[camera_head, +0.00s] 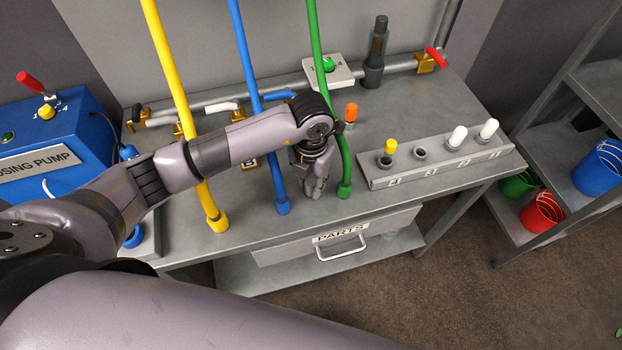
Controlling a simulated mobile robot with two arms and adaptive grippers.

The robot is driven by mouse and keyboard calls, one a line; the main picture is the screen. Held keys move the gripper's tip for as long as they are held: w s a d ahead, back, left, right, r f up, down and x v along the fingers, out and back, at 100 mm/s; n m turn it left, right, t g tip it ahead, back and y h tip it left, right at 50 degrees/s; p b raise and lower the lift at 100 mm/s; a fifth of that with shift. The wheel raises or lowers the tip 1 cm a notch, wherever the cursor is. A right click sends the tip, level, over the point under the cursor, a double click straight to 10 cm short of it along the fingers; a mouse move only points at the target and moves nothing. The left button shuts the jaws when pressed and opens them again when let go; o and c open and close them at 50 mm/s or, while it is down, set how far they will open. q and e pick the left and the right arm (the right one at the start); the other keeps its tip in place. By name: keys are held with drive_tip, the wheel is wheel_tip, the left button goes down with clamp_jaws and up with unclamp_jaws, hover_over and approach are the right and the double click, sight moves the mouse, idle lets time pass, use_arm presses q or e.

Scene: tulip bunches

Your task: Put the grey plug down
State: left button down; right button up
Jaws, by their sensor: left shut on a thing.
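My left gripper (314,190) points down just above or at the grey bench top (255,215), between the blue and green hoses. It is shut on the grey plug, which I can hardly make out among the grey fingers; I cannot tell whether it touches the bench. A grey rack (436,175) stands to the right with numbered places. Place 4 holds a yellow-topped plug (390,147), place 3 shows an open socket (421,154), and places 2 and 1 hold white-topped plugs (457,137). My right gripper is not in view.
Yellow (175,95), blue (246,70) and green (319,60) hoses hang close around my left arm. An orange-topped piece (351,112) stands behind the gripper. A blue pump (50,145) is at left; pipes run along the back.

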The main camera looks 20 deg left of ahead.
sight(311, 183)
use_arm(q)
drive_tip(key=shift+f, duration=0.1)
drive_tip(key=shift+f, duration=0.15)
drive_tip(key=c, duration=1.3)
unclamp_jaws()
drive_tip(key=shift+r, duration=0.65)
wheel_tip(311, 183, up, 11)
drive_tip(key=b, duration=0.3)
drive_tip(key=shift+r, duration=0.15)
drive_tip(key=shift+s, duration=0.1)
